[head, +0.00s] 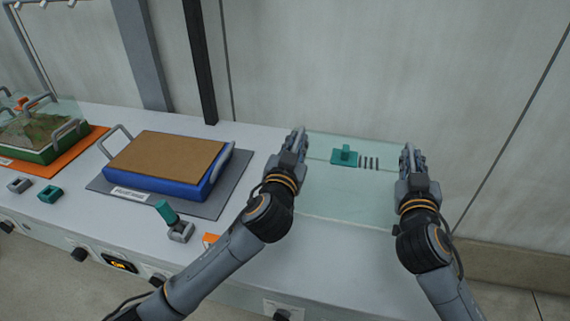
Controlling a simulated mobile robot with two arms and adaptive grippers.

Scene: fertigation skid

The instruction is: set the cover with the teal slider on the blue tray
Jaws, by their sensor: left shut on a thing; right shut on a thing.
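The clear cover (350,192) with the teal slider (345,156) and a row of short dark slots lies flat between my two grippers, right of centre. My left gripper (299,140) is shut on the cover's left edge. My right gripper (408,155) is shut on its right edge. I cannot tell whether the cover touches the bench or is just above it. The blue tray (172,187), filled level with brown material, stands on a grey mat left of my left gripper. It has a metal handle at each end, and no cover is on it.
A green tray (42,155) under a clear cover stands on an orange mat (92,144) at the far left. A lever with a teal grip (166,212) stands in front of the grey mat (228,190). A dark post (202,70) rises behind the blue tray.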

